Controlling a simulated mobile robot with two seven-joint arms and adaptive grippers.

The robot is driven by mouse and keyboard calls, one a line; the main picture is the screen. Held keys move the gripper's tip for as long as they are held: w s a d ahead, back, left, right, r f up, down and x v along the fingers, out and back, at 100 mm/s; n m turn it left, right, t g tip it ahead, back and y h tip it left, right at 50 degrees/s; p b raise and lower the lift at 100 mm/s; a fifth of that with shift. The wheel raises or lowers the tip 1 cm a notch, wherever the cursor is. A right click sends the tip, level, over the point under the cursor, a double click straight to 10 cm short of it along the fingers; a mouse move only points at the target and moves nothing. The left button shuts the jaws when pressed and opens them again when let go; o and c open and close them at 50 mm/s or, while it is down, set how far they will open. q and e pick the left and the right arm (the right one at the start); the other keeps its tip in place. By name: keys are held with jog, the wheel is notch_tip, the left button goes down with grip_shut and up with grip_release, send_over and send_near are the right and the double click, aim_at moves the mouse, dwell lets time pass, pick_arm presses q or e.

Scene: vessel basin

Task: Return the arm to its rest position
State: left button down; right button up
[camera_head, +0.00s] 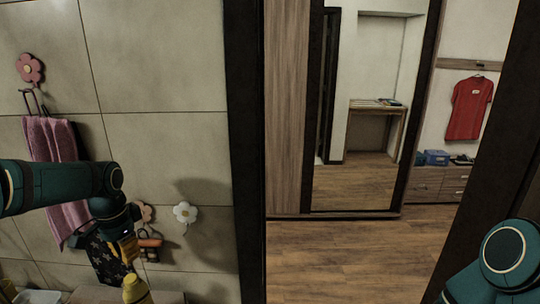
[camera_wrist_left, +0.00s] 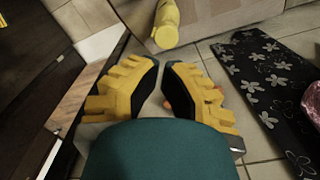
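My left arm (camera_head: 60,185) comes in from the left in front of a tiled wall, bent at a joint. Its gripper (camera_head: 128,248) hangs low beside the wall, its lower part hard to make out. In the left wrist view the two yellow fingers with black pads (camera_wrist_left: 162,68) stand a narrow gap apart. Floor shows between them and nothing is held. My right arm (camera_head: 505,255) shows only as a teal joint at the lower right. Its gripper is out of view.
A pink towel (camera_head: 55,150) hangs behind my left arm. Flower hooks (camera_head: 185,212) are on the wall. A yellow bottle-like thing (camera_head: 135,290) stands below the left gripper. A dark flowered mat (camera_wrist_left: 265,85) lies to the right in the wrist view. Dark frames edge an open wooden floor (camera_head: 340,255).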

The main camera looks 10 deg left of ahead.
pick_arm(q)
jog(key=w+d+f+n+h+b, duration=0.1)
jog(key=d+f+b, duration=0.1)
jog(key=d+f, duration=0.75)
jog(key=d+f+n+h+b, duration=0.15)
jog(key=d+f, duration=0.45)
jog(key=f, duration=0.7)
jog(key=s+d+f+n+t+b, duration=0.1)
jog(key=s+d+f+n+b, duration=0.1)
jog(key=s+d+f, duration=0.4)
jog(key=s+d+f+n+h+b, duration=0.1)
jog(key=s+d+f+n+b, duration=0.1)
jog(key=s+d+f, duration=0.5)
notch_tip(320, 180, down, 5)
jog(key=shift+d+r+t+b, duration=0.15)
jog(key=shift+d+t+b, duration=0.05)
jog(key=shift+t+b, duration=0.25)
